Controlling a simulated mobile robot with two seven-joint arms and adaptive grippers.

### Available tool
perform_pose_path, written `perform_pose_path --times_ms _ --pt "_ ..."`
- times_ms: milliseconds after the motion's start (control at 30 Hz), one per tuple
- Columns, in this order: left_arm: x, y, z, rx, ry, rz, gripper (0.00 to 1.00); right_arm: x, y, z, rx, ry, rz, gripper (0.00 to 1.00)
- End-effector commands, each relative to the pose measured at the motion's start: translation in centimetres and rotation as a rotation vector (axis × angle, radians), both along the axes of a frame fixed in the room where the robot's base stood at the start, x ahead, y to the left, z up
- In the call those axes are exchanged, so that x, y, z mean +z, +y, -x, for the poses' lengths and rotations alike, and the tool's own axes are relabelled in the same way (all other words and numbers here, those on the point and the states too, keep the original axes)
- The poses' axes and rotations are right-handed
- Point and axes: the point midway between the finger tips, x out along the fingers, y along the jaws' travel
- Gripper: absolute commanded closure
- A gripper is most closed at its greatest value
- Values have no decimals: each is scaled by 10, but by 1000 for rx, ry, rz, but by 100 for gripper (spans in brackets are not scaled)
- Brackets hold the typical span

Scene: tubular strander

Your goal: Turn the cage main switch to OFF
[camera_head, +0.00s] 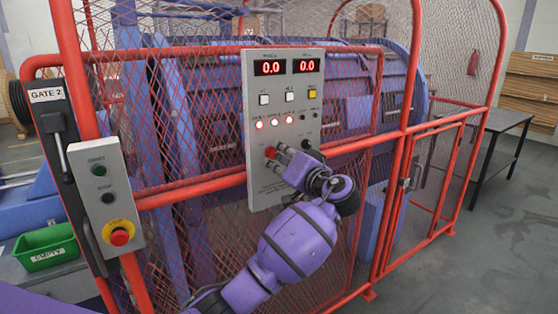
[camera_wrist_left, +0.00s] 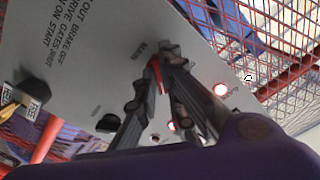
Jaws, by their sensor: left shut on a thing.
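The grey control panel (camera_head: 262,185) hangs on the red fence, with two red displays reading 0.0. A small red switch handle (camera_head: 270,152) is low on its left side. In the left wrist view the red handle (camera_wrist_left: 155,68) shows between my fingertips beside the printed word MAIN. My left gripper (camera_head: 280,156) reaches up from below and is shut on the red handle; it also shows in the left wrist view (camera_wrist_left: 160,65). The fingers cover much of the handle, so its exact angle is hard to tell. My right gripper is not in view.
Lit red lamps (camera_head: 274,122) and square buttons (camera_head: 264,99) sit above the switch. A gate box (camera_head: 105,190) with a red emergency stop (camera_head: 120,236) stands left. Red mesh fence surrounds the blue machine (camera_head: 205,110). Floor at the right is clear before a dark table (camera_head: 495,125).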

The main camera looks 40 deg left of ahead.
Motion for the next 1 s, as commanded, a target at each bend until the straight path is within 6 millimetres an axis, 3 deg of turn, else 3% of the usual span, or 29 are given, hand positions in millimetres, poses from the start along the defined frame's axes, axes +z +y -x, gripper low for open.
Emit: perform_pose_path --times_ms 167,1000 --pt "-7 -1 -1 -1 -137 60 100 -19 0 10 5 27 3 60" --pt "-6 -1 -1 1 -878 365 100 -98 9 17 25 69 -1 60"
